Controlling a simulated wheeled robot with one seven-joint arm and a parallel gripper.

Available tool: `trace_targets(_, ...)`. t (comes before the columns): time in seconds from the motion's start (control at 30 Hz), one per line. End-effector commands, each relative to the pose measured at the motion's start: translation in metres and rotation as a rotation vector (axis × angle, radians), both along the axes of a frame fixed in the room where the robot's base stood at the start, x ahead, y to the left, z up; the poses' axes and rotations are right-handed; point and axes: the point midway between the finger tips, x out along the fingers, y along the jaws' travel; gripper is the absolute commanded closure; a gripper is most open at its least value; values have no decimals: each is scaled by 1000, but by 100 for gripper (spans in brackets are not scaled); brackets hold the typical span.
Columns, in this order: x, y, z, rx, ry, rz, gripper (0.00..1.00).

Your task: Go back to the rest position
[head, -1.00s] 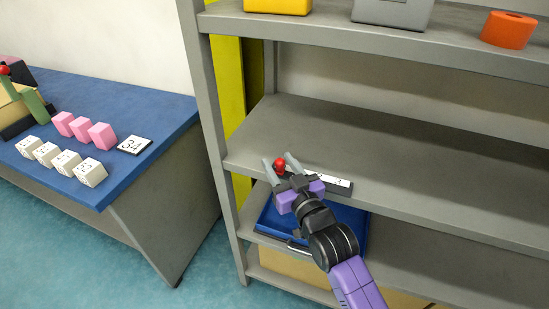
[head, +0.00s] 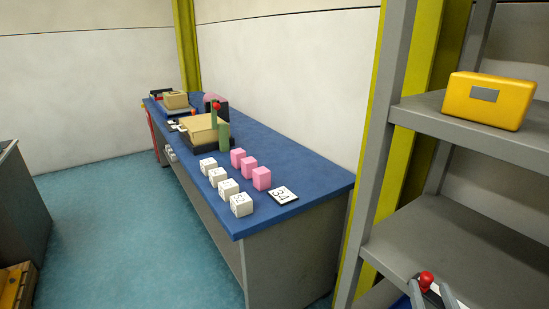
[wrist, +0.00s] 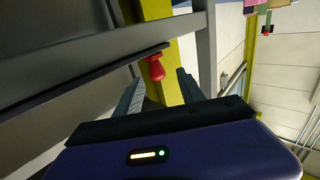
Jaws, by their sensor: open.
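My gripper (head: 432,292) shows at the bottom right edge of the head view, in front of the grey shelf; only its fingertips are visible there. In the wrist view my gripper (wrist: 162,88) is open, its two grey fingers apart. A red knob (head: 426,280) appears near the fingertips in the head view. In the wrist view the red knob (wrist: 155,68) lies between the finger directions, beside a dark strip on the shelf edge. I see nothing held, and I cannot tell whether a finger touches the knob.
The grey shelf unit (head: 470,125) stands at the right with a yellow box (head: 487,100) on an upper board. A blue table (head: 310,180) holds white cubes, pink cubes (head: 262,178), a card marked 34 (head: 283,195) and a green-posted device.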

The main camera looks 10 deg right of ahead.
Motion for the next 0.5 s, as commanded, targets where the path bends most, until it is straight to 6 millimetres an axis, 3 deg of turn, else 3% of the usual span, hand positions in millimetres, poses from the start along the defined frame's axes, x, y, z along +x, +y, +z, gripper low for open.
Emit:
trace_targets(0.17,-4,2,24,-35,-71,2,54)
trace_targets(0.27,-23,19,26,-45,-94,20,54)
trace_targets(0.5,-80,79,12,-32,-75,108,54)
